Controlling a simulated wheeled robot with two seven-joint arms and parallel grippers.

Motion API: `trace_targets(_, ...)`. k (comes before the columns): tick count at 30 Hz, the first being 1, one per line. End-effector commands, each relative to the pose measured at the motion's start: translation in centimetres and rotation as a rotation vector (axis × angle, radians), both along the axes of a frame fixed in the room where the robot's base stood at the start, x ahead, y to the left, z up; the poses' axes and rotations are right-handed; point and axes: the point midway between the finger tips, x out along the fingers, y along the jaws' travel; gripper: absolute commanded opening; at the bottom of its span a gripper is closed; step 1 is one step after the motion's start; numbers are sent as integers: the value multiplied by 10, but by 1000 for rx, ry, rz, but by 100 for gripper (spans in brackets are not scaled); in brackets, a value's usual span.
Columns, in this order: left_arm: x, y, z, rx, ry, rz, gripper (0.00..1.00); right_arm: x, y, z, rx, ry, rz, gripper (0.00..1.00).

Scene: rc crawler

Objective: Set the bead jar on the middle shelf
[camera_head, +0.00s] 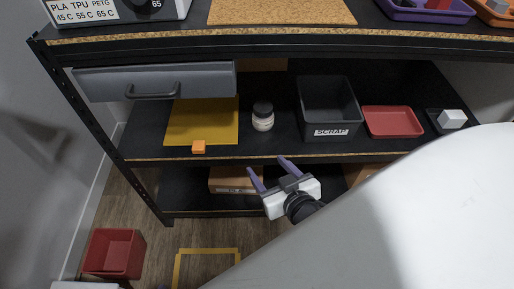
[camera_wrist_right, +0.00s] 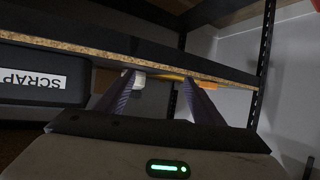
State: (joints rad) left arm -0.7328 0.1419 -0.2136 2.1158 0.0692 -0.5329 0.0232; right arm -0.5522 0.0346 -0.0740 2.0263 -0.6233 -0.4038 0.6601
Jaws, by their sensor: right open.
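The bead jar (camera_head: 263,121), pale with a black lid, stands upright on the middle shelf (camera_head: 280,149), between a yellow mat (camera_head: 217,121) and a black bin (camera_head: 331,112). My right gripper (camera_head: 266,163) is open and empty in front of the shelf's front edge, apart from the jar and nearer the camera. In the right wrist view the purple fingers (camera_wrist_right: 158,79) are spread. A pale piece, apparently the jar (camera_wrist_right: 138,82), shows beside the left finger there, partly hidden.
An orange cube (camera_head: 199,147) sits at the mat's front edge. A grey drawer (camera_head: 155,82) hangs above the mat. A red tray (camera_head: 393,122) and a white block (camera_head: 452,118) lie right of the bin. The upper shelf (camera_head: 240,37) overhangs. A red bin (camera_head: 115,253) stands on the floor.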

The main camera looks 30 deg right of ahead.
Motion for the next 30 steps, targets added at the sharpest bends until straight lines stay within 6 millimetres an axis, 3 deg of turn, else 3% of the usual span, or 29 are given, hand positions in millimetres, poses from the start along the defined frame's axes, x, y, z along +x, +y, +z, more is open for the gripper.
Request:
trace_targets(3, -1, 0, 0, 0, 1, 0, 65, -41, 43, -31, 43, 150, 144, 62)
trace_targets(6, -1, 0, 0, 0, 1, 0, 65, -72, 76, -47, 82, 239, 259, 62)
trace_targets(11, -1, 0, 0, 0, 0, 0, 65, -101, 109, -56, 122, 307, 377, 62)
trace_targets(30, 1, 0, 1, 0, -2, 0, 65, -106, 115, -57, 130, 317, 399, 62)
